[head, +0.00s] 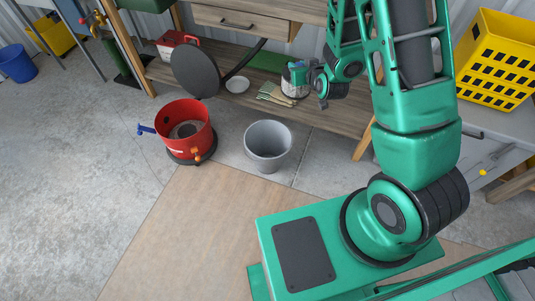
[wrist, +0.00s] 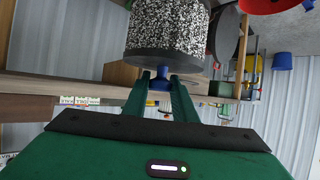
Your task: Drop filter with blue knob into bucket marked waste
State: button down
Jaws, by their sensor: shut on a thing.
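My gripper (wrist: 163,82) is shut on the blue knob of the filter (wrist: 165,28), a black-and-white speckled cylinder with a dark end cap. In the head view the filter (head: 292,84) is small, in front of the low shelf and behind the bucket, with my gripper (head: 298,67) at its top. The grey bucket (head: 267,160) stands upright on the floor, in front of the shelf. Its opening faces up and looks empty. No waste marking is readable on it.
A red round housing (head: 186,125) with a blue valve stands left of the bucket. A dark round lid (head: 195,68) is behind it. A white dish (head: 237,84) is on the wooden shelf (head: 215,95). A yellow crate (head: 495,60) is at right.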

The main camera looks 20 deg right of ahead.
jog(key=w+a+f+y, duration=0.1)
jog(key=w+f, duration=0.2)
jog(key=f, duration=0.3)
jog(key=w+a+f+n, duration=0.1)
jog(key=w+f, duration=0.3)
jog(key=f, duration=0.2)
jog(key=w+a+f+y, duration=0.1)
jog(key=w+f, duration=0.2)
jog(key=f, duration=0.4)
jog(key=a+f, duration=0.3)
jog(key=f, duration=2.3)
jog(key=shift+w+n, duration=0.3)
jog(key=shift+n, duration=0.1)
jog(key=c, duration=1.4)
grip_release()
jog(key=shift+o, duration=0.2)
jog(key=shift+s, duration=0.1)
